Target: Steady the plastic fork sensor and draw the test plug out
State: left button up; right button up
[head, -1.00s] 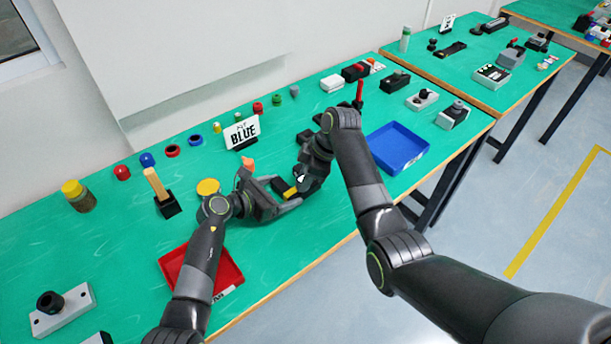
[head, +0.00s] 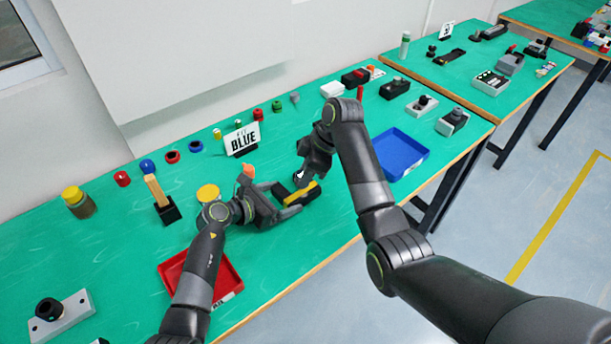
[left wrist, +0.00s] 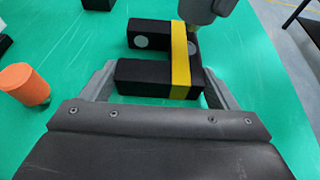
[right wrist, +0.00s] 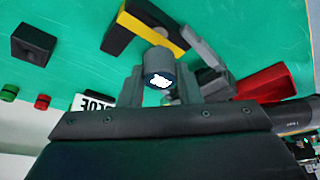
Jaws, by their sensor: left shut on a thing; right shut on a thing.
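The fork sensor (head: 303,194) is a black U-shaped block with a yellow band, low over the green table in the head view. My left gripper (head: 287,203) is shut on one black arm of it; the left wrist view shows the fork (left wrist: 150,77) between the fingers. My right gripper (head: 302,172) is shut on the test plug (right wrist: 158,66), a grey cylinder with a white patch on its end. In the right wrist view the fork's yellow band (right wrist: 160,24) lies just beyond the plug.
A blue tray (head: 425,156) lies right of the right gripper. A red tray (head: 236,276) lies below the left forearm. A "FIT BLUE" sign (head: 257,146) stands behind the grippers. Several small knobs and caps line the back; a wooden-handled tool (head: 151,188) stands left.

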pick_arm(q)
jog(key=shift+s+a+f, duration=0.1)
jog(key=shift+s+f, duration=0.05)
jog(key=shift+f, duration=0.25)
pick_arm(e)
jog(key=shift+r, duration=0.25)
pick_arm(q)
jog(key=o, duration=1)
jog(key=shift+o, duration=0.3)
jog(key=shift+r, duration=0.15)
jog(key=shift+r, duration=0.1)
